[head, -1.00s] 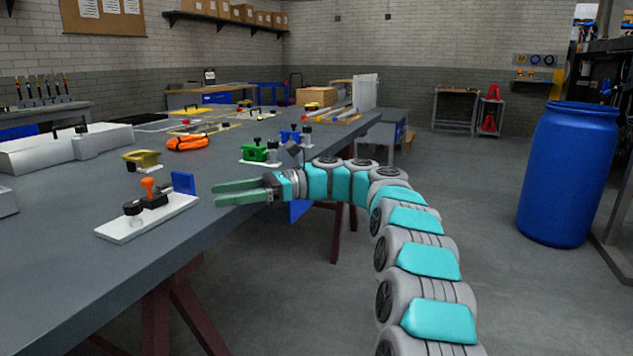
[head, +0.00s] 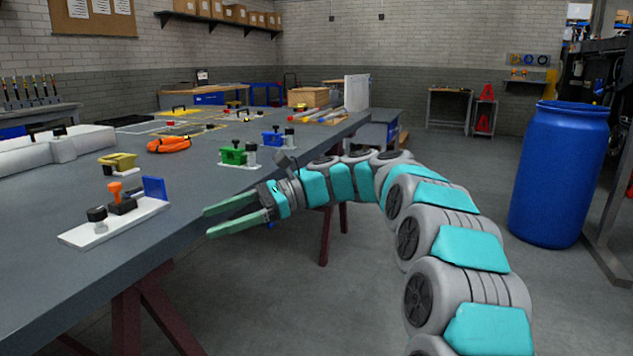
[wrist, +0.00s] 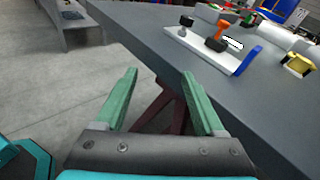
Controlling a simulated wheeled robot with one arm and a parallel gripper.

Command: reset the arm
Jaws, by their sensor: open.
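My gripper (head: 232,215) has two green fingers, which are spread apart with nothing between them. In the head view it reaches left at the near right edge of the long grey workbench (head: 60,290). In the wrist view my gripper (wrist: 160,98) also shows open and empty, with the floor and a dark red bench leg beyond the fingers. The white plate (head: 115,222) with an orange-handled clamp (head: 118,195) and a blue upright block (head: 154,188) lies on the bench to the left of the fingertips, apart from them.
A blue barrel (head: 560,172) stands at the right. The floor between bench and barrel is clear.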

